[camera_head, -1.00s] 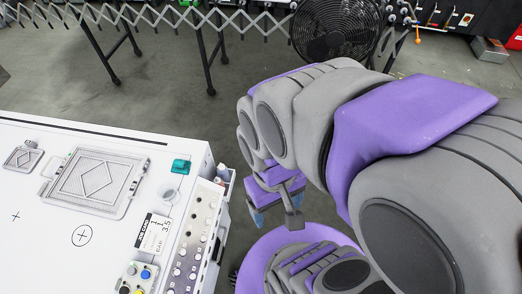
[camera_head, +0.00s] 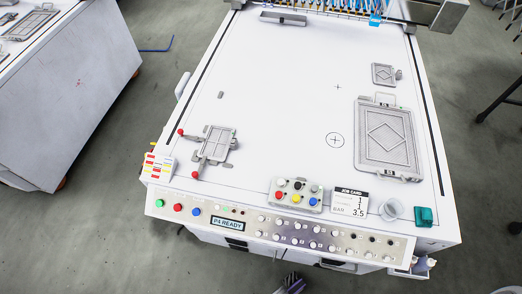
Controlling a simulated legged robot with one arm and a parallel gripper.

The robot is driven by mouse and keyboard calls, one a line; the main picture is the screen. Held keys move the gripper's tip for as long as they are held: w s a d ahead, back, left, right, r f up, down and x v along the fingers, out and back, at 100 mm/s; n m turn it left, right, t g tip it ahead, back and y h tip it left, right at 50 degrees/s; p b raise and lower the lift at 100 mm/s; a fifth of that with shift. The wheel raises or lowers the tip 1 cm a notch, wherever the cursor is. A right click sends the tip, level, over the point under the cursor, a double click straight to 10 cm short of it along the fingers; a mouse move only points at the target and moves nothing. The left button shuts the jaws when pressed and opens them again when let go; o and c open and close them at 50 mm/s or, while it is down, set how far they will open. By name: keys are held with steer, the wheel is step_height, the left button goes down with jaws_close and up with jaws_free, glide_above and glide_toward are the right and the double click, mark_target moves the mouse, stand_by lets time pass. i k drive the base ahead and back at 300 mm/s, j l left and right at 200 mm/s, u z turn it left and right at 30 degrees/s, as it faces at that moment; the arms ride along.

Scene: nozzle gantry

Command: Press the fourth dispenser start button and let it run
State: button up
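A white dispenser table stands in the middle of the view, with a slanted control panel (camera_head: 350,243) along its front edge. At the panel's left end are a green button (camera_head: 160,203), a red button (camera_head: 178,207) and a blue button (camera_head: 196,210). Right of them a small display (camera_head: 228,223) appears to read "P4 READY". Several numbered white knobs fill the middle of the panel. The start button's label is too small to read.
A small box of coloured buttons (camera_head: 298,194) and a job card (camera_head: 350,202) sit behind the panel. Clamped plates (camera_head: 387,139) lie on the tabletop. A nozzle row (camera_head: 345,8) spans the back. Another white table (camera_head: 70,95) stands at left, with grey floor between.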

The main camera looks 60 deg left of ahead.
mark_target(159, 203)
steer(key=u, duration=2.3)
